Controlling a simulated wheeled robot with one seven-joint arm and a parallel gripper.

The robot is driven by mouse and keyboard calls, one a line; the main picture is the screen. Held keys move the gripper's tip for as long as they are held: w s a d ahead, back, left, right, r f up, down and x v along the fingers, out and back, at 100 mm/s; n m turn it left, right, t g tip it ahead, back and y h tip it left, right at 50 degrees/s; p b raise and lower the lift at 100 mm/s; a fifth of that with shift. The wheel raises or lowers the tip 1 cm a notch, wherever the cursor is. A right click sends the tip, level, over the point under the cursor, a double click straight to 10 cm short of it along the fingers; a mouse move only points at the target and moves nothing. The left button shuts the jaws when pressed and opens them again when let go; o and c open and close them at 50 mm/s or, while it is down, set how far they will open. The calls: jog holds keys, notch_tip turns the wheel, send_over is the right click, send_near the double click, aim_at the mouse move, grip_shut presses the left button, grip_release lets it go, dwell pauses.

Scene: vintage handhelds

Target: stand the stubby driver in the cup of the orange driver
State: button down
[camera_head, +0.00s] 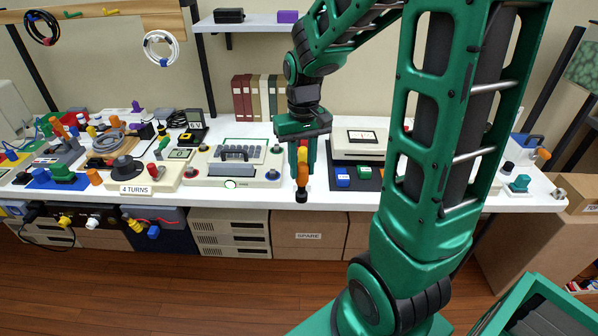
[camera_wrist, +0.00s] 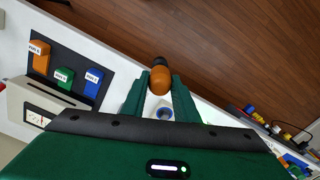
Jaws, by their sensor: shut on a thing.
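My gripper (camera_head: 302,172) is shut on a short driver with an orange handle and a dark end (camera_head: 302,187), held over the front edge of the bench. In the wrist view the rounded orange handle (camera_wrist: 161,82) sits between the tips of my green fingers (camera_wrist: 160,90), its dark end pointing away. I take it for the stubby driver. A small white and blue thing (camera_wrist: 165,113) shows between the fingers; I cannot tell what it is. An orange handle (camera_head: 543,154) stands at the bench's right end; I cannot tell whether it is the orange driver or whether it has a cup.
A dark mat (camera_head: 340,187) with labelled blocks and a cream meter box (camera_head: 359,143) lie right of my gripper. A cream tray (camera_head: 232,169) and a "4 TURNS" box (camera_head: 150,179) lie left. The bench's left end is crowded. My arm hides part of the right side.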

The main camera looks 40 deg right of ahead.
jog(key=shift+w+d, duration=3.55)
jog(key=shift+w, duration=1.1)
jog(key=shift+f, duration=2.8)
jog(key=c, duration=0.7)
grip_release()
jog(key=shift+c, duration=0.2)
jog(key=shift+r, duration=0.15)
